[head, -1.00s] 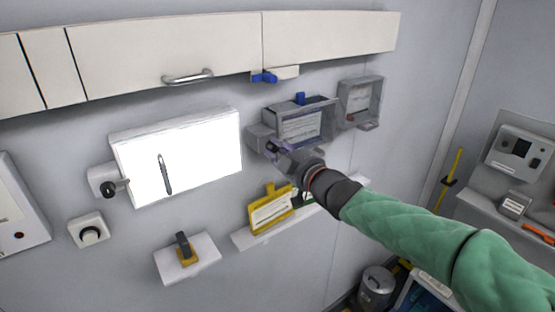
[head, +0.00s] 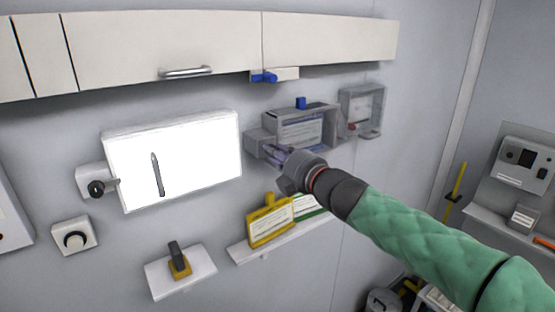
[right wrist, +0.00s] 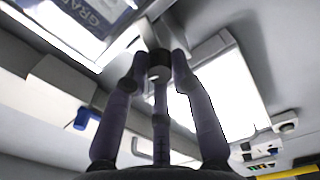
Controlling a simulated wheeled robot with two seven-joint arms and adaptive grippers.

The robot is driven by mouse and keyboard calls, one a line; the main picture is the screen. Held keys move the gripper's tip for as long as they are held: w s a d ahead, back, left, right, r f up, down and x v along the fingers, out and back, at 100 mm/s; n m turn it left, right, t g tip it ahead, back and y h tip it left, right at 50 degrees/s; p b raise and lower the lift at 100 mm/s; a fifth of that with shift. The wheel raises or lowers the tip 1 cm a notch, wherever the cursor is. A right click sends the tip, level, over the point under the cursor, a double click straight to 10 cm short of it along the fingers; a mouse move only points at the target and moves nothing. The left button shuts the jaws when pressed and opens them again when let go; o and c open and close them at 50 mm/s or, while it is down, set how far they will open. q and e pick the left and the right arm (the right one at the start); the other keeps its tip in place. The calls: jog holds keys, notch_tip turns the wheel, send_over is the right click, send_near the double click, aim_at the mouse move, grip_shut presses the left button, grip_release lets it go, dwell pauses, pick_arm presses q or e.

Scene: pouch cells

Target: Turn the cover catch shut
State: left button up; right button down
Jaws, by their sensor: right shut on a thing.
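A grey wall box (head: 326,128) with a see-through front and a printed sheet inside is mounted right of the bright panel. A smaller grey block (head: 256,141) juts from its left side. My right gripper (head: 272,153) is at that block, below and left of the box front. In the right wrist view its purple-grey fingers (right wrist: 159,75) are shut around a dark round knob (right wrist: 159,60), which I take for the cover catch. The fingers hide part of it, so how far it is turned cannot be told. My left gripper is not in view.
A bright white panel (head: 200,150) is left of my gripper. A shelf (head: 240,254) with yellow (head: 270,222) and green cards is below. A cabinet (head: 330,40) with a blue catch-like piece (head: 264,77) hangs above. A smaller grey box (head: 360,110) is to the right.

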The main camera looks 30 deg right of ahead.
jog(key=shift+n+b, duration=0.5)
jog(key=shift+n, duration=1.2)
jog(key=c, duration=1)
grip_release()
jog(key=shift+a, duration=0.1)
jog(key=shift+c, duration=0.2)
jog(key=shift+s, duration=0.1)
jog(key=s+d, duration=0.1)
jog(key=s, duration=1)
jog(key=shift+s, duration=0.35)
jog(key=shift+f, duration=0.1)
